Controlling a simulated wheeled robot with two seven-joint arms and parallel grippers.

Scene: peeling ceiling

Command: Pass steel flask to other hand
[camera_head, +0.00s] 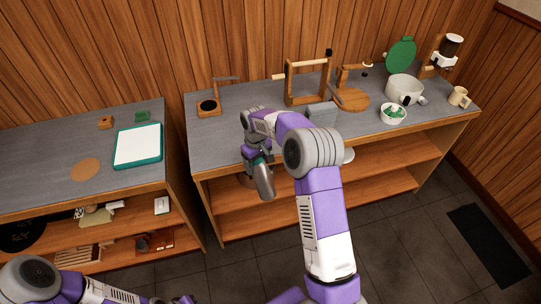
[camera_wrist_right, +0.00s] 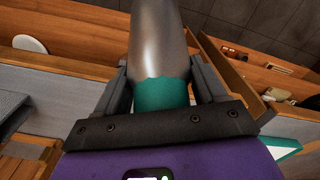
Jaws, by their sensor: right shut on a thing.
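The steel flask (camera_head: 265,182) is a grey metal bottle with a teal band at one end. My right gripper (camera_head: 256,160) is shut on it at the teal band and holds it in the air, tilted, in front of the right counter's front edge. In the right wrist view the flask (camera_wrist_right: 160,45) stands between the two fingers of the right gripper (camera_wrist_right: 160,90), its far end cut off by the frame. My left arm enters at the bottom left of the head view, low and away from the flask; the left gripper's fingers are not clearly visible.
The right counter (camera_head: 235,125) holds a wooden stand (camera_head: 208,107), a wooden frame (camera_head: 305,85), a white pot (camera_head: 404,90), a green-filled bowl (camera_head: 393,113) and a mug (camera_head: 459,97). The left counter (camera_head: 40,160) holds a teal-edged tray (camera_head: 138,161). Open floor (camera_head: 235,270) lies in front.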

